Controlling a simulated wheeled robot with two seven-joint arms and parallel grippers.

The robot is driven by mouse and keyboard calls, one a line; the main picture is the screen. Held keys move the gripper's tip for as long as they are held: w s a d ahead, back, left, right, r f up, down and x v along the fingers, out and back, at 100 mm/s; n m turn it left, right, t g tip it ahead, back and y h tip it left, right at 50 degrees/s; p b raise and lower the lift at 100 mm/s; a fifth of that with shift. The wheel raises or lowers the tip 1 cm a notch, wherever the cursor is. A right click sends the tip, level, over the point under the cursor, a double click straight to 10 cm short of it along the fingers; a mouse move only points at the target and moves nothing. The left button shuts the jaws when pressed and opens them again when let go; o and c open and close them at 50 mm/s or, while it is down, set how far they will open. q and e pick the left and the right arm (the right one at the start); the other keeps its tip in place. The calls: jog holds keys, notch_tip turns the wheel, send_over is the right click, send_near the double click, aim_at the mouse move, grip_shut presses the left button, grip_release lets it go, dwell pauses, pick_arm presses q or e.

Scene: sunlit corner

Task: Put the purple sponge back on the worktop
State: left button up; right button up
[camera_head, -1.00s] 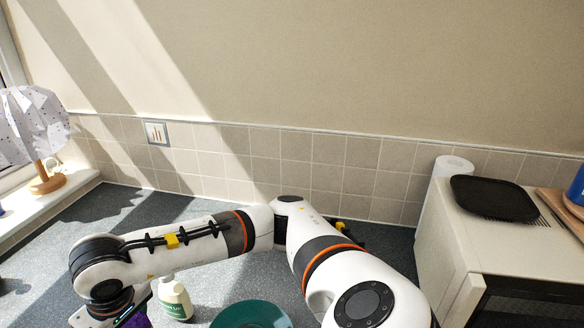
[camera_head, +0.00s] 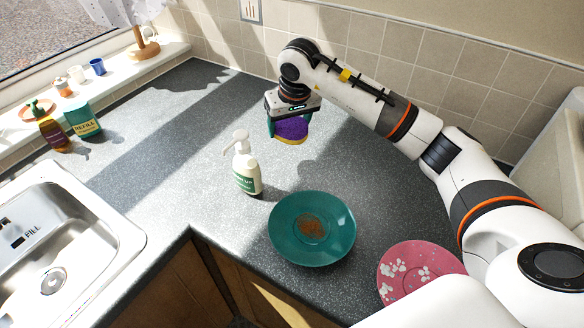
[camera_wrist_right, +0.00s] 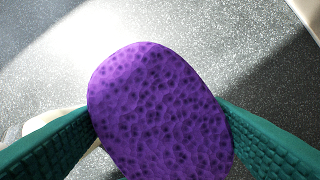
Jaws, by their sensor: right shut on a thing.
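The purple sponge (camera_head: 291,129) has a yellow underside and is held by my right gripper (camera_head: 289,124) above the grey speckled worktop (camera_head: 190,135), behind the soap pump bottle. In the right wrist view the sponge (camera_wrist_right: 160,115) fills the middle, with the green fingers of my right gripper (camera_wrist_right: 165,135) pressed on its two sides. A shadow lies on the worktop near the sponge. My left gripper is not in view.
A white soap pump bottle (camera_head: 246,170) stands in front of the sponge. A teal plate (camera_head: 285,250) with a brown stain and a pink plate (camera_head: 420,262) with white spots lie nearer. The sink (camera_head: 75,245) is at left.

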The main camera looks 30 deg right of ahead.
jog(key=shift+w+d+f, duration=0.3)
jog(key=shift+d+f, duration=0.05)
jog(key=shift+d, duration=0.05)
jog(key=p, duration=0.2)
send_over(290, 161)
jog(key=f, duration=0.3)
jog(key=s+f, duration=0.1)
jog(key=f, duration=0.1)
notch_tip(290, 161, down, 4)
jog(key=shift+f+p, duration=0.25)
jog(key=shift+p, duration=0.1)
jog(key=shift+f, duration=0.1)
jog(key=shift+f, duration=0.15)
jog(key=o, duration=0.9)
